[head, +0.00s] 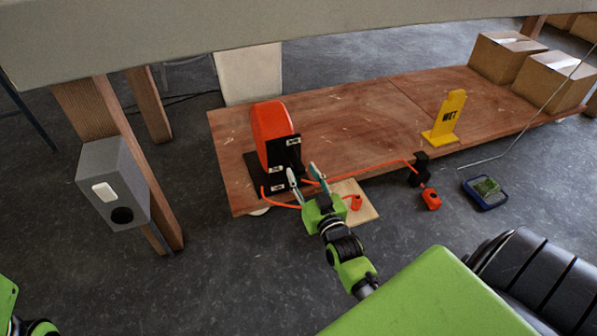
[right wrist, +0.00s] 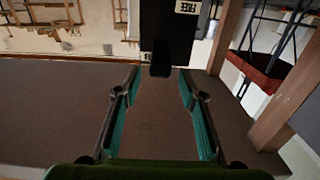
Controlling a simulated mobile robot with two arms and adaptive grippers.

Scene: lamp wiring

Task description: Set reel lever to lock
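The orange reel (head: 270,132) stands on a black stand (head: 287,152) with small white labels, at the near left part of the wooden platform. In the right wrist view the black stand (right wrist: 168,30) shows a label reading FREE at top right and another label lower left. A dark knob-like part, apparently the lever (right wrist: 160,70), sticks out at its lower edge. My right gripper (head: 303,171) is open in front of the stand. In the wrist view its fingertips (right wrist: 159,80) lie either side of the knob, with no clear contact. My left gripper (head: 40,327) is mostly cut off at bottom left.
An orange cable (head: 370,166) runs along the platform (head: 350,110) to a black clamp (head: 419,168) and an orange connector (head: 431,198). A yellow WET sign (head: 445,118) and cardboard boxes (head: 553,80) stand right. A grey switch box (head: 113,182) is on a post at left.

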